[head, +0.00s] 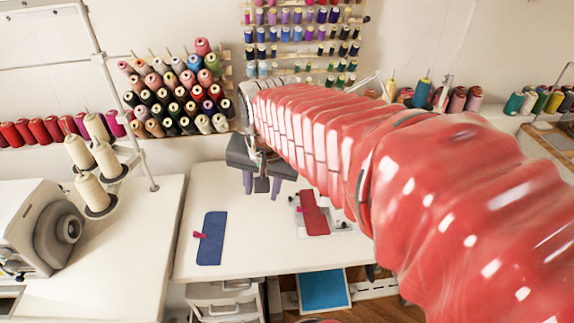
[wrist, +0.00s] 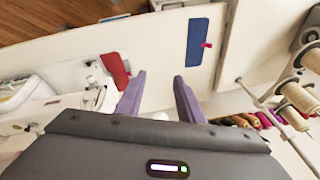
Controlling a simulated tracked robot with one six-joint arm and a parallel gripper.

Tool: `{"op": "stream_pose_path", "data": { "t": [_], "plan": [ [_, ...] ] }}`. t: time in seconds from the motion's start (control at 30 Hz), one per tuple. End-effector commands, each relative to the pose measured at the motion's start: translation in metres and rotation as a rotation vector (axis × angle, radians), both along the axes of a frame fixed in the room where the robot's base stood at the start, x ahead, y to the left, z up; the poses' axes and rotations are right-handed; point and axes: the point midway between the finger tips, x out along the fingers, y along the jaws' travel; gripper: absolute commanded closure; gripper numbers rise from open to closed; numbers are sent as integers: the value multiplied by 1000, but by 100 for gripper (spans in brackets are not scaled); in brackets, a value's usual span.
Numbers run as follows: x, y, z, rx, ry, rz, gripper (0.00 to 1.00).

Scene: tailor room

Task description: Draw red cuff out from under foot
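The red cuff (head: 315,217) lies flat on the white table, at a light plate to the right of my gripper. In the wrist view the red cuff (wrist: 116,69) is left of my fingers, beside the white sewing machine (wrist: 80,92). The presser foot cannot be made out, so I cannot tell how the cuff sits under it. My gripper (head: 262,190) is above the table, apart from the cuff. In the wrist view my gripper (wrist: 160,78) has its two purple fingers spread with nothing between them.
A blue cuff piece (head: 211,240) with a pink clip lies on the table's left part. A grey-white machine (head: 42,230) and thread cones (head: 90,185) stand at left. Thread racks (head: 175,90) line the wall. The table between the two cuffs is clear.

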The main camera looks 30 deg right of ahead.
Motion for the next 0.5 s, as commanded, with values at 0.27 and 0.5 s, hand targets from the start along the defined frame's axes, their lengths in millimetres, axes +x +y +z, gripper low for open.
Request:
{"op": "stream_pose_path", "data": {
  "t": [0.27,0.5],
  "plan": [
    [41,-43,-25,87,72,-341,66],
    [69,-84,-55,149,129,-638,66]
  ]
}}
